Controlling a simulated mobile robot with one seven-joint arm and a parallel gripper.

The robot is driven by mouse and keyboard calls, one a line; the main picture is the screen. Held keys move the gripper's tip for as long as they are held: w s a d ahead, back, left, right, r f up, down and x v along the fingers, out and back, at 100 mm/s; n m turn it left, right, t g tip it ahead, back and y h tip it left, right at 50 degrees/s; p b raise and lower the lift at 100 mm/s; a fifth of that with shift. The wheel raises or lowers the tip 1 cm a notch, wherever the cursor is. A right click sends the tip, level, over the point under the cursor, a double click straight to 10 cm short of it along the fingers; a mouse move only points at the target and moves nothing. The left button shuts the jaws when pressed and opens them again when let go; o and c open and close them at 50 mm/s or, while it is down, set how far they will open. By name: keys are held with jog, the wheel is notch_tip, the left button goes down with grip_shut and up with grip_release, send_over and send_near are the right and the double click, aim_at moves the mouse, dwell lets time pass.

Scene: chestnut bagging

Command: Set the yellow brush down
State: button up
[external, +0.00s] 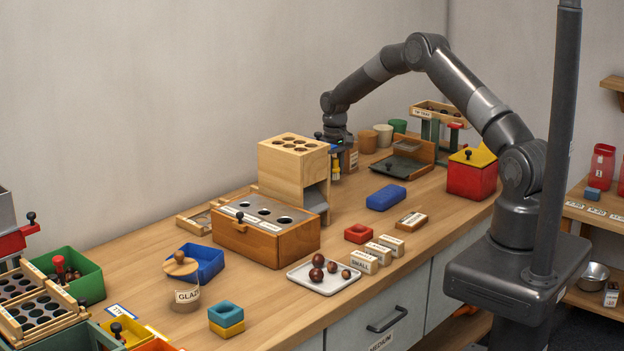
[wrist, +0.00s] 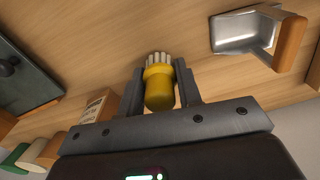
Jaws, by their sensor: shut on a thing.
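The yellow brush (wrist: 159,90) is between the two fingers of my gripper (wrist: 160,88) in the wrist view, with its pale bristles pointing away from the palm. My gripper is shut on it. In the external view the brush (external: 336,166) shows as a small yellow piece below my wrist, just right of the tall wooden block with holes (external: 293,165). The wooden worktop (wrist: 120,30) lies beyond the bristles. I cannot tell whether the bristles touch it.
A metal scoop with a wooden handle (wrist: 245,32) lies near the brush. A labelled wooden block (wrist: 95,106) and several cups (wrist: 45,150) are close on the other side.

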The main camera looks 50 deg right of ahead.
jog(key=shift+f, duration=0.95)
jog(key=o, duration=1)
jog(key=shift+f, duration=0.1)
jog(key=shift+c, duration=0.2)
